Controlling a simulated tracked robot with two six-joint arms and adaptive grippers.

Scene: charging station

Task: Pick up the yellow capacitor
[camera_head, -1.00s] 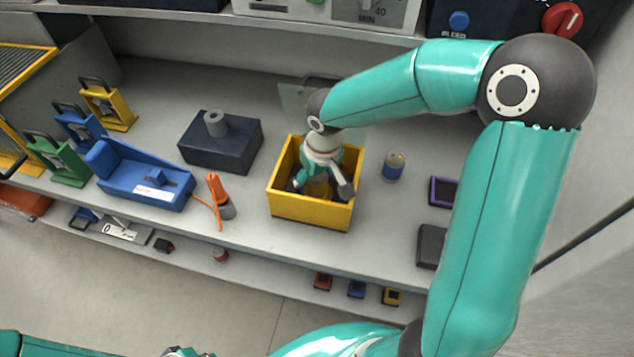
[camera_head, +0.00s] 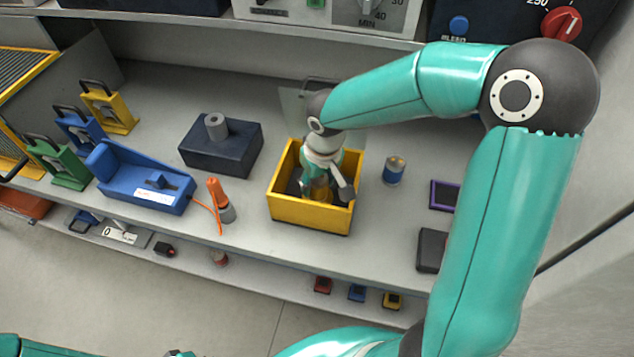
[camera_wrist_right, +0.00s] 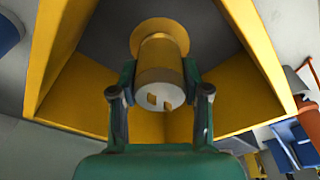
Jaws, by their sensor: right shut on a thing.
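The yellow capacitor (camera_wrist_right: 160,70) is a yellow cylinder with a pale end cap and a wider yellow rim. It stands inside the yellow box (camera_head: 310,215), and in the head view it is mostly hidden by my gripper. My right gripper (camera_head: 325,190) reaches down into the box. In the right wrist view the fingers of the gripper (camera_wrist_right: 160,90) are shut on the capacitor, one on each side. Whether its lower end touches the box floor I cannot tell. My left gripper is not clearly in view.
A blue-labelled can (camera_head: 394,170) stands right of the box. Box walls surround my gripper closely. Bare shelf lies in front of the box.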

